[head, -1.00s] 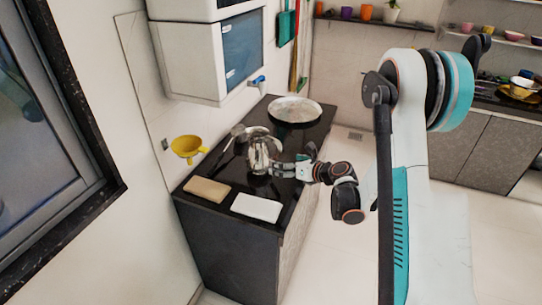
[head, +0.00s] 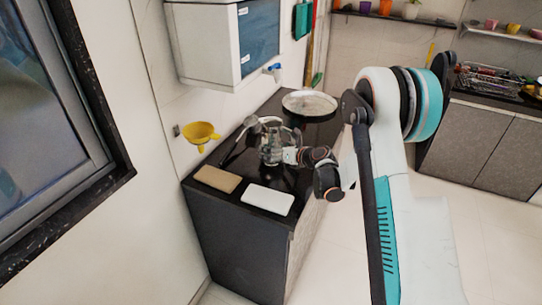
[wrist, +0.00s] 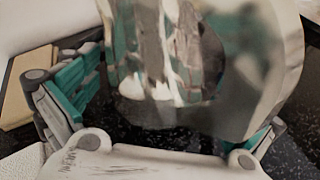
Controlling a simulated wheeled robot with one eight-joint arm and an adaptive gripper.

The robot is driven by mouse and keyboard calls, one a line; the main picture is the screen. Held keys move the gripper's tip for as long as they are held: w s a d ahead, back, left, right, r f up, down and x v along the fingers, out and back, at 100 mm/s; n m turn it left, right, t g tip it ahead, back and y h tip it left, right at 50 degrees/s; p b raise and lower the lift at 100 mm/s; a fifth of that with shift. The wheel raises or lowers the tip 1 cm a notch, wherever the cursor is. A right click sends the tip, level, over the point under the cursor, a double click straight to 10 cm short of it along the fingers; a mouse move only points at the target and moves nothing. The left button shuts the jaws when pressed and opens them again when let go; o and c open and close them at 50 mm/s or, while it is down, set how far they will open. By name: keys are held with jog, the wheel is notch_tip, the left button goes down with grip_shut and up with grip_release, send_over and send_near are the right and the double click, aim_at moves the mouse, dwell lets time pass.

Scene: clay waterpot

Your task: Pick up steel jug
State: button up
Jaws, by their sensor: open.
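The shiny steel jug (head: 268,150) stands on the black counter, partly hidden behind my gripper in the head view. My gripper (head: 283,155) reaches it from the right at about its mid-height. In the wrist view the jug (wrist: 200,65) is very near and blurred, filling the space between the open fingers of my gripper (wrist: 180,100). The left finger with its green pad shows beside the jug, and the right finger is mostly hidden behind it. I cannot tell whether either finger touches the jug.
A brown block (head: 217,179) and a white block (head: 267,200) lie at the counter's (head: 235,225) near end. A wide steel pan (head: 309,104) lies at the far end. A ladle (head: 248,124) is left of the jug. A yellow funnel (head: 200,132) hangs on the wall.

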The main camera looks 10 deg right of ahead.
jog(key=shift+w+f, duration=0.1)
jog(key=shift+w, duration=0.05)
jog(key=shift+c, duration=0.6)
jog(key=c, duration=1.3)
